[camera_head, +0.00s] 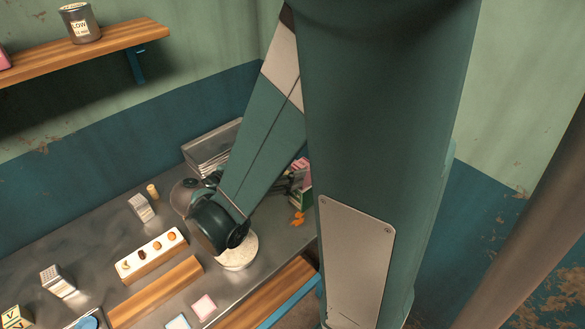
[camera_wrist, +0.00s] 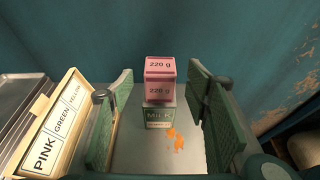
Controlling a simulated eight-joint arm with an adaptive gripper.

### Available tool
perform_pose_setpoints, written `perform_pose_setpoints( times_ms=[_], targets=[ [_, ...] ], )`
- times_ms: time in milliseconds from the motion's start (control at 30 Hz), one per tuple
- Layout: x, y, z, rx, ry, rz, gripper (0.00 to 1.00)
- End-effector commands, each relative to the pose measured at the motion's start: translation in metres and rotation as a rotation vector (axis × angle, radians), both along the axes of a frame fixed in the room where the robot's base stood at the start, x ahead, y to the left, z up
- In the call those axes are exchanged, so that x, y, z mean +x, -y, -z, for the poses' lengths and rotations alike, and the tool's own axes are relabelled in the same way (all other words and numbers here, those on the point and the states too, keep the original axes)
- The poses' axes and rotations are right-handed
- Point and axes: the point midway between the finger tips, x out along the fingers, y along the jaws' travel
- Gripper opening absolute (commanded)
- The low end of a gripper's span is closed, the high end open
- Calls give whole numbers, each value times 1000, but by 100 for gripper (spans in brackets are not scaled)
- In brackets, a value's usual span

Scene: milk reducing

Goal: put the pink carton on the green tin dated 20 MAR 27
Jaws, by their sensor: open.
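In the head view the carton (camera_head: 301,172) and the tin (camera_head: 302,200) show partly behind my arm. My gripper (camera_wrist: 160,86) is open. Its two green fingers stand left and right of the carton, with a visible gap on each side. Whether the carton lies between the fingertips or just past them, I cannot tell.
Orange spots (camera_wrist: 175,138) lie on the steel table before the tin. A PINK, GREEN, YELLOW sign (camera_wrist: 55,125) stands left, beside grey trays (camera_wrist: 18,100). The head view shows a white strip with small round items (camera_head: 151,254), a wooden block (camera_head: 155,292) and grey cartons (camera_head: 58,281).

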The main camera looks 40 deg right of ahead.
Motion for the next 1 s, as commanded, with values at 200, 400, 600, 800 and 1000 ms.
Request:
perform_pose_setpoints(
  times_ms=[200,400,600,800,1000],
  targets=[
    [0,-21,-8,0,1,-2,48],
    [1,-40,-15,0,0,-2,48],
    [1,-56,-21,0,0,-1,48],
    [1,-65,-24,0,0,0,48],
    [1,-68,-25,0,0,1,48]
  ],
)
